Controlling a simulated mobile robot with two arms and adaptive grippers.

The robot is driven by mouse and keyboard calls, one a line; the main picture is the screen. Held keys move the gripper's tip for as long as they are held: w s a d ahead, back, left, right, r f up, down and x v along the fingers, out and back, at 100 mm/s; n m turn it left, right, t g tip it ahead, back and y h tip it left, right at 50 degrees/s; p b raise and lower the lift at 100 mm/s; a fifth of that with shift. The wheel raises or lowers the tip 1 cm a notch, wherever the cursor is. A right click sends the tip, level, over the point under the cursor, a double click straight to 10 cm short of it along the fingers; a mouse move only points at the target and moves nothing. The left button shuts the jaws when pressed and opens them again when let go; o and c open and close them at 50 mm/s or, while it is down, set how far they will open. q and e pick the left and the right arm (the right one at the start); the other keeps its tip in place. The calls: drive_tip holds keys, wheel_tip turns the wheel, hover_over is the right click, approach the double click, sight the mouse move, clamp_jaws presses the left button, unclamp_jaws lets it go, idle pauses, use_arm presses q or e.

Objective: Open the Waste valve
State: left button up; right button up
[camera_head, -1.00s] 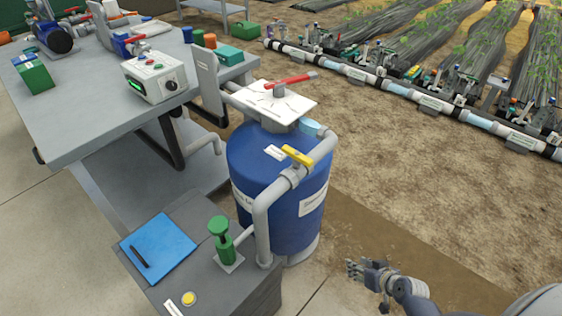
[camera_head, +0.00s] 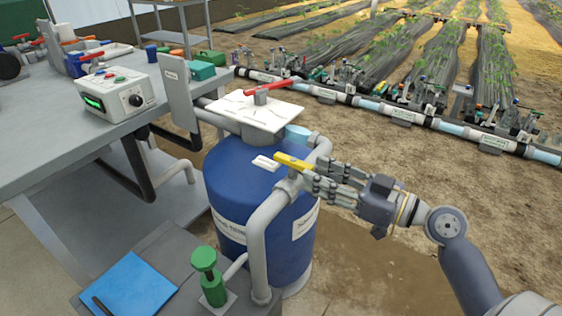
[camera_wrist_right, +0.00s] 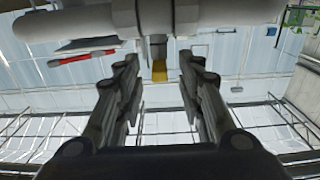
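A valve with a yellow lever (camera_head: 293,161) sits on the grey pipe in front of the blue tank (camera_head: 236,184). A small white label (camera_head: 265,163) lies beside it, too small to read, so I cannot confirm that this is the Waste valve. My right gripper (camera_head: 312,183) is just right of the lever, its fingers pointing left at the valve. In the right wrist view my right gripper (camera_wrist_right: 158,62) is open, with the yellow lever (camera_wrist_right: 160,70) seen end-on between and beyond its fingertips. I cannot tell whether they touch it. My left gripper is not in view.
A red lever (camera_head: 279,87) stands on the white plate (camera_head: 232,107) atop the tank. The grey bench (camera_head: 60,135) with a control box (camera_head: 112,92) is left. Open soil lies right.

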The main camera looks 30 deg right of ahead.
sight(276, 158)
drive_tip(key=p+x, duration=0.1)
drive_tip(key=x, duration=0.8)
drive_tip(key=shift+w+a, duration=0.1)
drive_tip(key=shift+w, duration=0.2)
clamp_jaws()
